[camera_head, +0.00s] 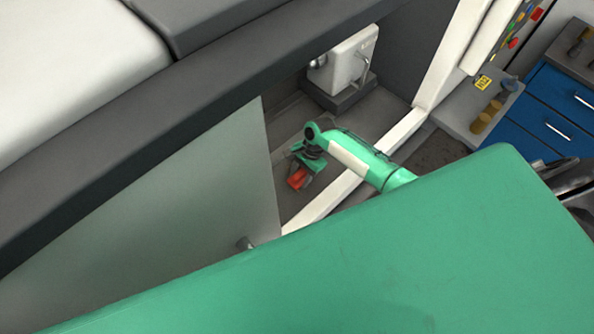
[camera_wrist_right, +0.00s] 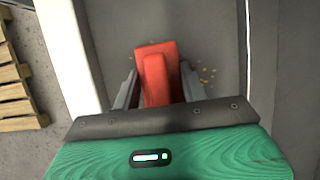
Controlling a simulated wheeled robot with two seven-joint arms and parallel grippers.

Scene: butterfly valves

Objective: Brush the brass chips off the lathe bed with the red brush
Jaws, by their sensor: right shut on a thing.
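My right gripper (camera_wrist_right: 158,88) is shut on the red brush (camera_wrist_right: 155,66), which sits between its two fingers in the right wrist view. In the head view the red brush (camera_head: 298,178) shows small below my green right wrist, inside the lathe opening. Several small brass chips (camera_wrist_right: 204,76) lie scattered on the grey lathe bed (camera_wrist_right: 215,42), just right of and beyond the brush. I cannot tell whether the brush touches the bed. My left gripper is not in view.
A light grey lathe door (camera_head: 200,190) covers the left of the opening. A white machine block (camera_head: 343,62) stands at the back of the bed. A white frame edge (camera_head: 345,180) borders the opening. A blue cabinet (camera_head: 555,110) stands far right; wooden pallet (camera_wrist_right: 12,80) lies left in the wrist view.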

